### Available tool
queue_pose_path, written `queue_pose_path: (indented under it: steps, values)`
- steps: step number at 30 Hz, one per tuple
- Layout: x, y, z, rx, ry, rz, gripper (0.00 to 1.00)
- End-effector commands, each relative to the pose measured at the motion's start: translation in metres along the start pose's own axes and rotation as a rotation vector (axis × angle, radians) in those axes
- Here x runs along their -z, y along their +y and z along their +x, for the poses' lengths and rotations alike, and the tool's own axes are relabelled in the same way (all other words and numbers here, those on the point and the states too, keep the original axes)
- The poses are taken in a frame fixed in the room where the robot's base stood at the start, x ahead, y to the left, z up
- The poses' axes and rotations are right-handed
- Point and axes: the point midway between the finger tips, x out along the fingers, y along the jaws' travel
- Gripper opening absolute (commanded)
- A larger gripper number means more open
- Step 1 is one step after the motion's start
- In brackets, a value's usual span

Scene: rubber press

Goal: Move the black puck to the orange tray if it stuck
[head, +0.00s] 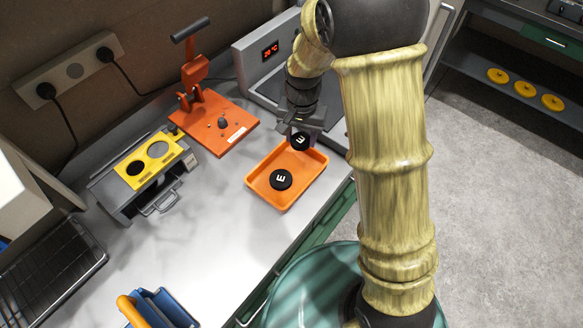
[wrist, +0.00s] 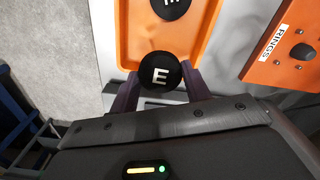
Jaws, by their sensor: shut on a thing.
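My gripper (wrist: 160,92) is shut on a black puck (wrist: 161,72) marked with a white letter E. In the head view this puck (head: 299,141) is at the far end of the orange tray (head: 262,167), over or just above its rim; I cannot tell whether it touches the tray. A second black puck (head: 281,179) with the same kind of mark lies flat inside the tray, towards its near end. In the wrist view the second puck (wrist: 170,7) is cut off by the top edge.
An orange hand press (head: 222,122) stands left of the tray. A grey device with a yellow top plate (head: 150,160) and round openings is further left. A box with a red display (head: 268,52) stands behind. The counter between the tray and the grey device is clear.

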Motion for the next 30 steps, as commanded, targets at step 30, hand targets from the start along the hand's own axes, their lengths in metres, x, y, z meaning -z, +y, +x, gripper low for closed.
queue_pose_path:
  steps: [30]
  values:
    - [0.000,0.001,0.091,0.000,-0.001,0.001,0.21]
